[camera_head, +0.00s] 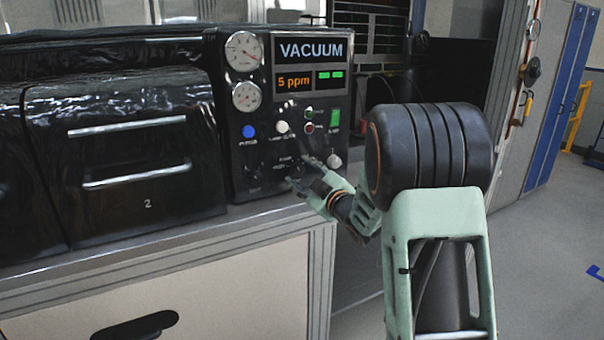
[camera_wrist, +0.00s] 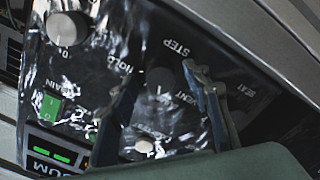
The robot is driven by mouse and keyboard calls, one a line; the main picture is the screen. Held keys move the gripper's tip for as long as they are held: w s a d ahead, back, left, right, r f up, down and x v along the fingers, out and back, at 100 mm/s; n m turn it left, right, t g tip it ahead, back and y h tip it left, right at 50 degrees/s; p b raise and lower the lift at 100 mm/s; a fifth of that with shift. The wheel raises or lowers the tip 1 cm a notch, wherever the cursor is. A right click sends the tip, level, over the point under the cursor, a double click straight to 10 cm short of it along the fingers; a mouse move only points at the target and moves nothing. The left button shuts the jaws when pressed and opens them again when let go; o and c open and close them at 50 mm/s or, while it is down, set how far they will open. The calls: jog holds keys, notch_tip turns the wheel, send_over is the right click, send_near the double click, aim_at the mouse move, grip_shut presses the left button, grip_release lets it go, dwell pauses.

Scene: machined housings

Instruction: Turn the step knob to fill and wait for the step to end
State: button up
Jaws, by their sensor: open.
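My gripper (camera_head: 302,170) is open at the panel's lower part. In the wrist view the dark step knob (camera_wrist: 161,84) sits below the "STEP" label, between the open fingers of my gripper (camera_wrist: 160,72). Whether a finger touches it is not clear. "HOLD" and "VENT" labels show near it; the knob's pointer is too dark to read. In the head view my gripper hides the knob.
A pale knob (camera_wrist: 68,28) and a green switch (camera_wrist: 50,108) lie left of the fingers in the wrist view; a white button (camera_wrist: 144,146) is below. Two gauges (camera_head: 244,50) and a blue button (camera_head: 249,131) are on the panel. A black-fronted chamber (camera_head: 130,155) stands left.

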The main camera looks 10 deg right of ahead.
jog(key=c, duration=1.2)
jog(key=shift+o, duration=0.2)
jog(key=shift+m, duration=0.3)
jog(key=m+b, duration=0.1)
jog(key=m, duration=0.2)
jog(key=shift+m, duration=2.5)
jog(key=shift+f, duration=0.1)
